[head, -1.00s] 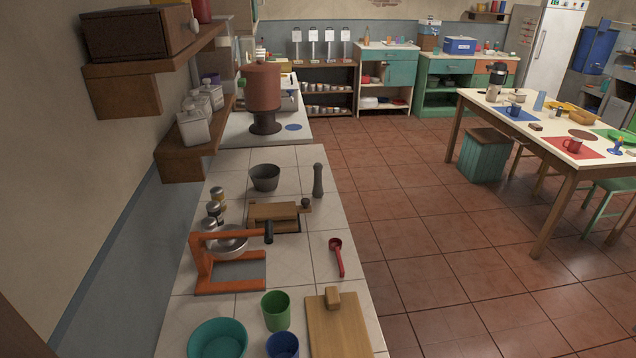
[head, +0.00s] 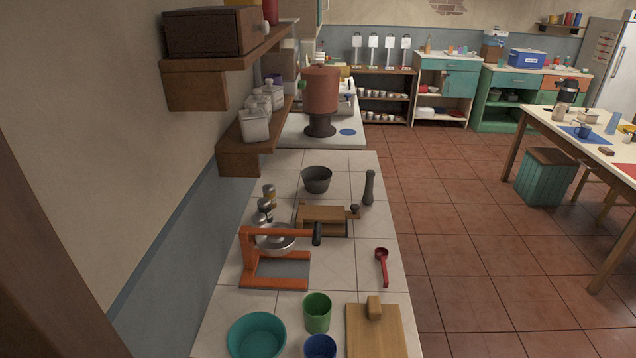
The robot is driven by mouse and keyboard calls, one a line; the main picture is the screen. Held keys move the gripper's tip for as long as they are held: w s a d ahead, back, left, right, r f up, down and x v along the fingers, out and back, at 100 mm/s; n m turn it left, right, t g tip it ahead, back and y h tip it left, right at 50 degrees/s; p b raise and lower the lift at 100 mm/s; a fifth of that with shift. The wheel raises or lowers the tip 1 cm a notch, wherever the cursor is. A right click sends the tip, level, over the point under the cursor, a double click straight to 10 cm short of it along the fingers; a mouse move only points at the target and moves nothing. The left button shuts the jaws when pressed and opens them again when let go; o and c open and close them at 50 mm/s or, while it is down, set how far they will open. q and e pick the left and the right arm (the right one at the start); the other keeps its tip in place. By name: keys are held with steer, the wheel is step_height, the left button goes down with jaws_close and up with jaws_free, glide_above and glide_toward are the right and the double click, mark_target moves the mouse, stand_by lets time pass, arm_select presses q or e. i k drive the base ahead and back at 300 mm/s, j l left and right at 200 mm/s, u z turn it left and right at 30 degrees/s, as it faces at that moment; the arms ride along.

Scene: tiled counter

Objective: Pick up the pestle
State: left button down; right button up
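The pestle (head: 369,188) is a dark grey, slim piece with a rounded top. It stands upright on the tiled counter (head: 345,270), near the counter's right edge. A dark grey bowl, which looks like the mortar (head: 317,179), sits to its left and apart from it. Neither of my grippers shows in the head view, so I cannot see how they stand relative to the pestle.
A wooden box-like tool (head: 323,217) lies just nearer than the pestle. An orange stand (head: 274,284) with a metal bowl, a red scoop (head: 382,265), a green cup (head: 317,312), a teal bowl (head: 257,336) and a cutting board (head: 375,335) fill the front. Shelves (head: 240,138) overhang the left.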

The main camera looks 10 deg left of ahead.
mark_target(368, 197)
steer(key=l+z, duration=0.1)
steer(key=z, duration=0.9)
steer(key=i+l, duration=0.15)
steer(key=l, duration=0.2)
steer(key=i+l+z, duration=0.1)
steer(key=l, duration=0.3)
steer(key=i+l, duration=0.2)
steer(key=l, duration=0.15)
steer(key=i+l+z, duration=0.1)
steer(key=l, duration=0.25)
steer(key=i+l, duration=0.2)
steer(key=l, duration=0.15)
steer(key=i+u, duration=0.35)
steer(key=i+l+u, duration=0.3)
steer(key=i, duration=0.15)
steer(key=i+l+u, duration=0.1)
steer(key=i+u, duration=0.55)
steer(key=u, duration=0.15)
steer(key=i+u, duration=0.3)
steer(key=u, duration=0.15)
steer(key=i+l+u, duration=0.2)
steer(key=u, duration=0.2)
steer(key=i+l+u, duration=0.25)
steer(key=u, duration=0.2)
steer(key=i+l+u, duration=0.2)
steer(key=l+u, duration=0.25)
steer(key=j, duration=0.1)
